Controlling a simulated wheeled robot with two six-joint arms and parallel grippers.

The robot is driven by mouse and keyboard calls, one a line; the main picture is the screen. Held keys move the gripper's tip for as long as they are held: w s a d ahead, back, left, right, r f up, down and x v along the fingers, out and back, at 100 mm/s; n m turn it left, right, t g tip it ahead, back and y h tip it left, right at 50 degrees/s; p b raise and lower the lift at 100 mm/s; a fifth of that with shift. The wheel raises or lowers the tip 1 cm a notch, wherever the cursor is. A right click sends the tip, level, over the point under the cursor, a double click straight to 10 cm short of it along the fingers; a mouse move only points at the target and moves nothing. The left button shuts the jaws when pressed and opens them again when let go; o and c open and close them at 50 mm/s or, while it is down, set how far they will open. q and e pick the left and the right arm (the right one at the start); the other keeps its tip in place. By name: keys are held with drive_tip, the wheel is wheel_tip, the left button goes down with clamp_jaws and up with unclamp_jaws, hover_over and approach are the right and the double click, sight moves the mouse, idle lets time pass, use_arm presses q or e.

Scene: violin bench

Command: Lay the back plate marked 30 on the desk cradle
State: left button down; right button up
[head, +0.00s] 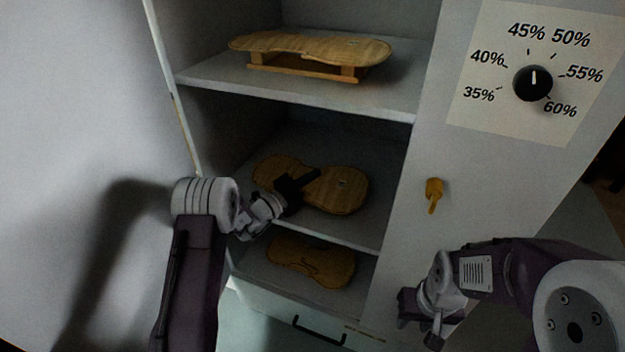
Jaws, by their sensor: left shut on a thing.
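A violin-shaped wooden plate (345,196) lies at the middle shelf of the cabinet in the head view, with a small pale label on its right part, too small to read. Another plate (312,46) rests on a low wooden stand (300,70) on the top shelf. A darker plate (312,262) lies on the bottom shelf; no number is readable on it. My right gripper (417,321) hangs in front of the cabinet's right side, apart from the plates; its finger opening is unclear. I cannot make out a desk.
The middle shelf (357,235) has its front edge below the held plate, and the top shelf (215,79) is above it. A humidity dial (533,82) and a yellow-brown knob (434,191) are on the right panel. A drawer with a black handle (319,331) is below.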

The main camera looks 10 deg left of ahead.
use_arm(q)
wheel_tip(320, 180, up, 5)
drive_tip(key=shift+d+f+p, duration=0.1)
drive_tip(key=shift+p, duration=0.65)
drive_tip(key=s+d+r, duration=0.2)
drive_tip(key=d+r, duration=0.1)
drive_tip(key=d, duration=0.2)
drive_tip(key=s+d+r+p, duration=0.1)
drive_tip(key=s+d+r, duration=0.1)
drive_tip(key=d, duration=0.3)
drive_tip(key=shift+s+d+r, duration=0.3)
drive_tip(key=shift+r, duration=0.3)
